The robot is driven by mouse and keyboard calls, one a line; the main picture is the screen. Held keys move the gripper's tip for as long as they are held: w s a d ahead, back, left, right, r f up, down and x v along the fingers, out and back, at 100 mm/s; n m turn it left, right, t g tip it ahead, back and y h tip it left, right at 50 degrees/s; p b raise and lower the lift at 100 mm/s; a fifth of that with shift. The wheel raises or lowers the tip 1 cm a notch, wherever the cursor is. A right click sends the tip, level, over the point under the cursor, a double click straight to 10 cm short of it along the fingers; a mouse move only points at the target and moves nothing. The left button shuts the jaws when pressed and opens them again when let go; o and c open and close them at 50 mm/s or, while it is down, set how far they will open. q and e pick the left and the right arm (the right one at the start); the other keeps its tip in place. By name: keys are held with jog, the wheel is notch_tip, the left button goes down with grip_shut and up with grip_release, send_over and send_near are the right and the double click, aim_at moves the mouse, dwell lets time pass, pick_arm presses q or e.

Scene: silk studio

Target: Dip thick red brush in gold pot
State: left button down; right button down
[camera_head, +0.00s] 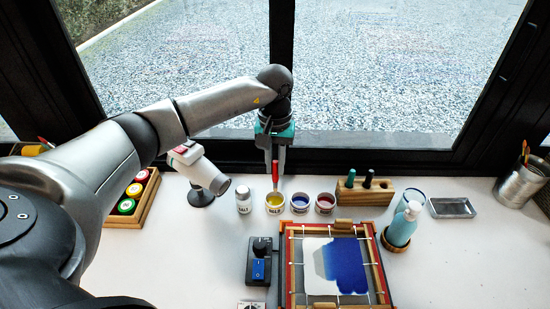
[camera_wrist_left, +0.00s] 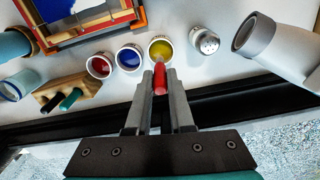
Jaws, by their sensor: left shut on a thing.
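The thick red brush (camera_head: 275,177) points down, its lower end over the opening of the gold pot (camera_head: 275,208). My left gripper (camera_head: 275,163) is shut on the brush, above the pot. In the left wrist view my gripper (camera_wrist_left: 165,80) has the red brush (camera_wrist_left: 160,82) between its fingers, and its tip overlaps the near part of the gold pot (camera_wrist_left: 161,40). I cannot tell whether the tip touches the yellow-gold paint. My right gripper is out of view.
A blue pot (camera_head: 300,209) and a red pot (camera_head: 325,208) stand to the right of the gold pot. A framed silk (camera_head: 288,265) lies in front. The window frame is close behind.

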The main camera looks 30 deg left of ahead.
aim_at(275, 182)
pick_arm(q)
jog(key=shift+a+f+b, duration=0.1)
jog(key=shift+f+b, duration=0.7)
jog(key=shift+f, duration=0.5)
jog(key=shift+f+b, duration=1.7)
jog(key=shift+f, duration=0.1)
jog(key=shift+r+p, duration=2.15)
jog(key=shift+r, duration=1.25)
jog(key=shift+f, duration=0.1)
